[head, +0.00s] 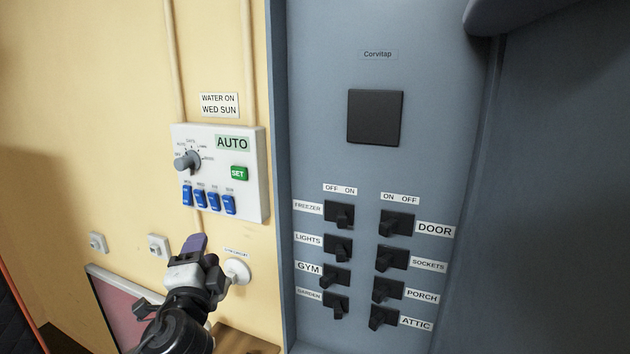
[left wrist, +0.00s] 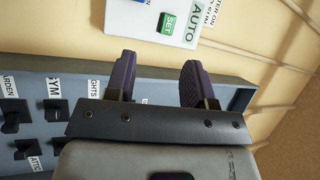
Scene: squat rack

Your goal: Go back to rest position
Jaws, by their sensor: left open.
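My left gripper (head: 196,244) is in the lower left-middle of the head view, in front of the yellow wall and below the white controller box (head: 258,172). In the left wrist view its two purple fingers (left wrist: 158,78) stand apart with nothing between them. It appears clear of the box and the switches, though the exact gap to the wall cannot be told. My right gripper is not in view.
The grey switch cabinet (head: 430,100) has two columns of black switches and a black square (head: 375,118). A round white fitting (head: 237,271) and small wall switches (head: 159,247) sit near my left gripper. A pink panel (head: 125,308) stands lower left.

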